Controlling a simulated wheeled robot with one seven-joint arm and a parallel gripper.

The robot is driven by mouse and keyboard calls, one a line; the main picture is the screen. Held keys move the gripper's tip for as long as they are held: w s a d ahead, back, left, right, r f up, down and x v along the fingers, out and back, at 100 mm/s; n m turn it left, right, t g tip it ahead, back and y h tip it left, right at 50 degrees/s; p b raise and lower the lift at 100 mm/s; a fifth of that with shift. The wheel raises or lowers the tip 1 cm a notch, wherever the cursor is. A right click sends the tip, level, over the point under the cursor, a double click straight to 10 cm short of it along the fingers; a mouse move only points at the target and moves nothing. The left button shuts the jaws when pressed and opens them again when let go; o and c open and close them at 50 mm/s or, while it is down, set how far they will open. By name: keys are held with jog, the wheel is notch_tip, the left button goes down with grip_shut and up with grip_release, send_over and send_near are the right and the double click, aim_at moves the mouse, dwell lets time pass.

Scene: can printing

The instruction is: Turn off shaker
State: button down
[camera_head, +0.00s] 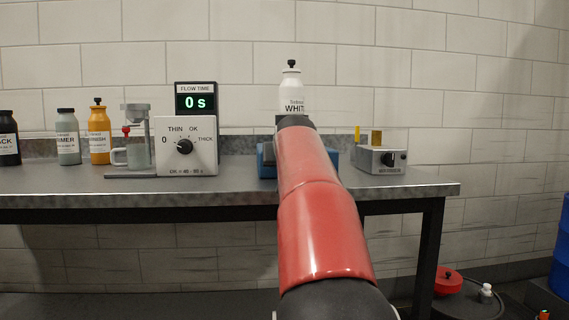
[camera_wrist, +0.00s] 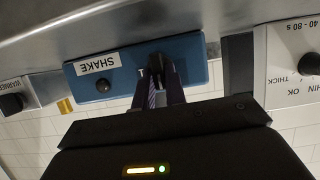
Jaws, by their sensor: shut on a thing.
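The shaker is a blue box (camera_head: 266,161) on the bench, mostly hidden behind my red arm in the head view. In the wrist view its blue front (camera_wrist: 128,70) appears upside down, with a SHAKE label and a round dark knob (camera_wrist: 102,86). My gripper (camera_wrist: 157,68) is at the shaker's front, with its fingertips closed together on a small dark control (camera_wrist: 154,60). The fingers cover most of this control, so its position cannot be read. A white bottle (camera_head: 292,92) with a black top stands upright above the shaker; its base is hidden.
Left of the shaker are a flow-time box (camera_head: 202,153) reading 0 s, a stand with a cup (camera_head: 130,155), and orange (camera_head: 99,135), grey (camera_head: 69,140) and black (camera_head: 8,140) bottles. A warmer (camera_head: 382,160) is to the right. The bench (camera_head: 420,187) ends beyond it.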

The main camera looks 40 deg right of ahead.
jog(key=c, duration=1.4)
grip_release()
jog(key=shift+c, duration=0.2)
jog(key=v, duration=0.8)
